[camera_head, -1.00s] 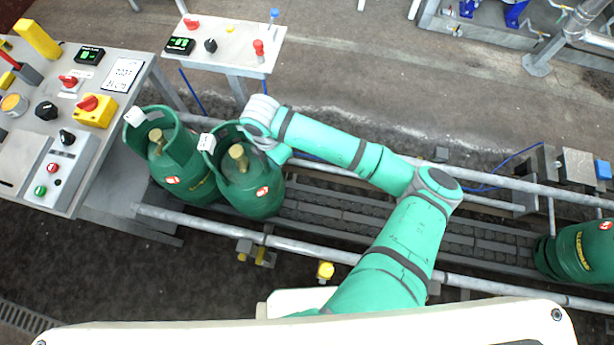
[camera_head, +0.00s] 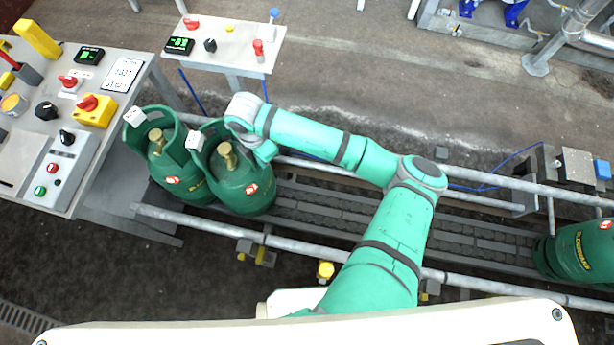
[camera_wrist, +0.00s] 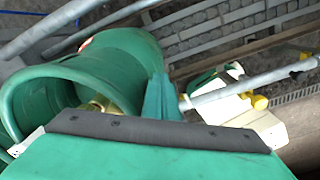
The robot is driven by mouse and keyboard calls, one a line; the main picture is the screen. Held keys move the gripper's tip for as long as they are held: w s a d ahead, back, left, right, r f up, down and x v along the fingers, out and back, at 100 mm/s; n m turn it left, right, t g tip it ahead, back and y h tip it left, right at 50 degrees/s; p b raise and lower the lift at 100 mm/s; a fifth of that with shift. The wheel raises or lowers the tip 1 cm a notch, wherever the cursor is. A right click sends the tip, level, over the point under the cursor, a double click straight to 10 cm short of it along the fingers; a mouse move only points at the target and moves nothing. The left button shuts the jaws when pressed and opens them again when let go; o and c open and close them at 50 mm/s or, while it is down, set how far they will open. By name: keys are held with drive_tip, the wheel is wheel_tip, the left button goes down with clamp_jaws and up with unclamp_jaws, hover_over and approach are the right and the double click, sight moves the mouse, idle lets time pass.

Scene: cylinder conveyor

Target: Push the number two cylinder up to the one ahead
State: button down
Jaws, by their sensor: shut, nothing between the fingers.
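Two green gas cylinders with brass valves and open collars stand upright on the conveyor at the left of the head view. The front cylinder (camera_head: 182,180) is farthest left. The number two cylinder (camera_head: 243,190) stands just to its right; their collars overlap in the picture, and I cannot tell whether the bodies touch. My gripper (camera_head: 264,153) is at the number two cylinder's upper right side, its fingertips mostly hidden. In the wrist view, my shut, empty gripper (camera_wrist: 162,98) is against or very near the wall of the number two cylinder (camera_wrist: 125,55).
Metal rails (camera_head: 480,283) run along both sides. A control panel (camera_head: 60,130) stands left, and a smaller one (camera_head: 228,45) behind the belt. The belt between is clear beneath my arm.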

wheel_tip(320, 180, up, 11)
drive_tip(key=d, duration=0.1)
idle(1.2)
drive_tip(key=shift+s, duration=0.1)
idle(0.4)
